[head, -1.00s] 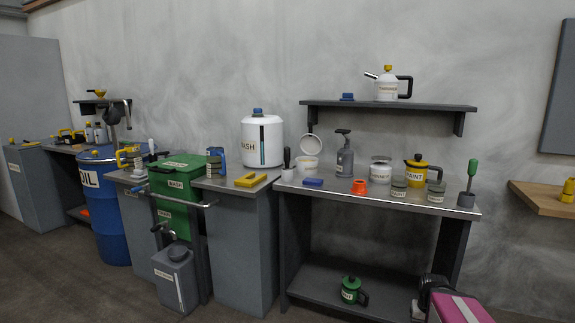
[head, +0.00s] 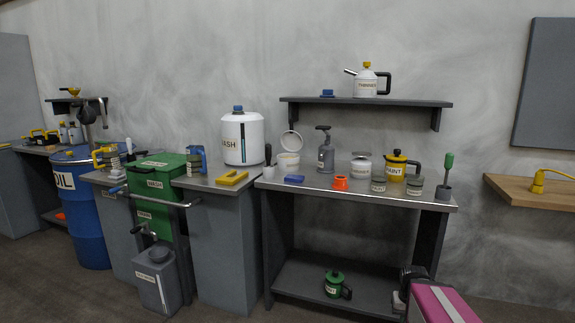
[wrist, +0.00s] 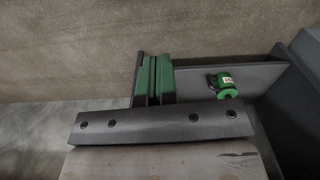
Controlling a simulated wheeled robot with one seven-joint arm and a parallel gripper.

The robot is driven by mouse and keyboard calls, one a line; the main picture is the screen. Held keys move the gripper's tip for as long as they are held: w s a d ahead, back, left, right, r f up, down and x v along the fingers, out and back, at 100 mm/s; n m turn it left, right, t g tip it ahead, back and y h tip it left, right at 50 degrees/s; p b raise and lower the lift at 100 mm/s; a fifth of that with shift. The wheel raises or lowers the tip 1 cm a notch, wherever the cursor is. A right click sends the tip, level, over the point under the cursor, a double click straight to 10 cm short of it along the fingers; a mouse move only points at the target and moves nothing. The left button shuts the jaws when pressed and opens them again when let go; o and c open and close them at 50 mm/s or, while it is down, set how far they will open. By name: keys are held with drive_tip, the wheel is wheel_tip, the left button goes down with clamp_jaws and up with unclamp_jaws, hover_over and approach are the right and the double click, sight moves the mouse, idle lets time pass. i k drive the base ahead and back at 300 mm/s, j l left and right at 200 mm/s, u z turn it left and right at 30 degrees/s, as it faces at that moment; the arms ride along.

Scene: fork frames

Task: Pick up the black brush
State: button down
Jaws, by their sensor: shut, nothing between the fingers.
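A black-handled brush (head: 268,154) stands upright in a small white cup (head: 268,172) at the left end of the metal workbench (head: 330,191) in the head view. The brush's lower part is hidden in the cup. My gripper (head: 401,292) is low in front of the bench's right side, below the tabletop and well away from the brush. My pink arm link is behind it. In the wrist view my gripper's green-padded fingers (wrist: 154,75) are together with nothing between them. The brush does not show in the wrist view.
A blue block (head: 294,179), an orange cup (head: 340,183), a spray bottle (head: 325,155) and several paint pots crowd the benchtop. A green-handled brush (head: 448,164) stands at its right end. A green pot (head: 334,286) sits on the lower shelf. A wall shelf (head: 365,102) hangs above.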

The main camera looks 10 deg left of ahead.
sight(268, 147)
drive_tip(key=j+z, duration=0.15)
drive_tip(key=j, duration=0.6)
drive_tip(key=k+j+z, duration=0.2)
drive_tip(key=j, duration=0.6)
drive_tip(key=i, duration=0.05)
